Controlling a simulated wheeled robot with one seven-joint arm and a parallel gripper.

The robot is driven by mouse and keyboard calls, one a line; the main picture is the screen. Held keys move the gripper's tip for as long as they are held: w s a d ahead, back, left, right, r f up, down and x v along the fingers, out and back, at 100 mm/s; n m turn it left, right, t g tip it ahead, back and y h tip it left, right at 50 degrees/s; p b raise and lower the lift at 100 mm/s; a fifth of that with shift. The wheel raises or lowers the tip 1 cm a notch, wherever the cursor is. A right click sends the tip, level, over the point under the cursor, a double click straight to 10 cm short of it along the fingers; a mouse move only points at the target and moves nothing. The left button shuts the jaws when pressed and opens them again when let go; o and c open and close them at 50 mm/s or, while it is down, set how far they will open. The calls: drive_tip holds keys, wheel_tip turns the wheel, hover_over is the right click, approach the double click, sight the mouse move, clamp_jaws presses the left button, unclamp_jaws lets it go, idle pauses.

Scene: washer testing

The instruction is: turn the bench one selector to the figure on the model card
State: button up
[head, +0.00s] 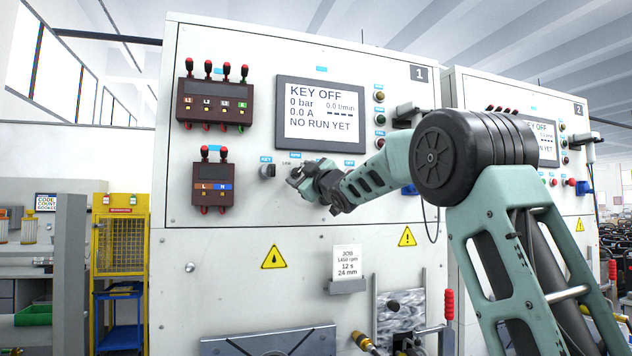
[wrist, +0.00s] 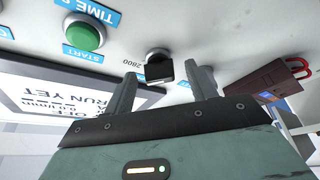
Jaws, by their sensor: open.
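The bench one panel (head: 240,200), marked 1, faces me. The model card (head: 347,262) stands in a holder low on it and reads JOB, 1450 rpm, 12 s, 24 mm. In the head view, my gripper (head: 303,180) is close to the panel below the screen and hides what lies behind it. In the wrist view, a black selector knob (wrist: 160,69) shows, with 2800 printed beside it. My open gripper (wrist: 165,78) has a finger on either side of the knob. I cannot tell whether they touch it or where the knob points.
The screen (head: 320,112) reads KEY OFF and NO RUN YET. A key switch (head: 267,171) is just left of my gripper. A green START button (wrist: 85,35) is near the knob. A brown terminal block (head: 211,185) with red levers is further left. Bench two (head: 520,92) stands right.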

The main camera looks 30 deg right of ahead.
drive_tip(key=b+v, duration=0.6)
drive_tip(key=v, duration=1)
drive_tip(key=shift+s, duration=0.4)
drive_tip(key=shift+f, duration=0.1)
drive_tip(key=s+a+f+m+g+y, duration=0.15)
drive_tip(key=a+f+g, duration=0.35)
drive_tip(key=a+f, duration=0.75)
drive_tip(key=s+a+f+m+g+y, duration=0.15)
drive_tip(key=a+f+g, duration=0.35)
drive_tip(key=a+f, duration=0.75)
drive_tip(key=s+a+f+g, duration=0.3)
drive_tip(key=s+f, duration=0.3)
drive_tip(key=f, duration=0.1)
drive_tip(key=s+a+f+g, duration=0.2)
drive_tip(key=s+a+f, duration=0.1)
drive_tip(key=s+f, duration=0.3)
drive_tip(key=s+f+g+h, duration=0.1)
drive_tip(key=s+f+g, duration=0.2)
drive_tip(key=s, duration=0.6)
drive_tip(key=s+a+f+n+g+h, duration=0.1)
drive_tip(key=s+f+g, duration=0.2)
drive_tip(key=s, duration=0.6)
wheel_tip(320, 180, down, 2)
drive_tip(key=shift+s+f, duration=0.25)
drive_tip(key=shift+s, duration=0.05)
drive_tip(key=shift+a, duration=0.15)
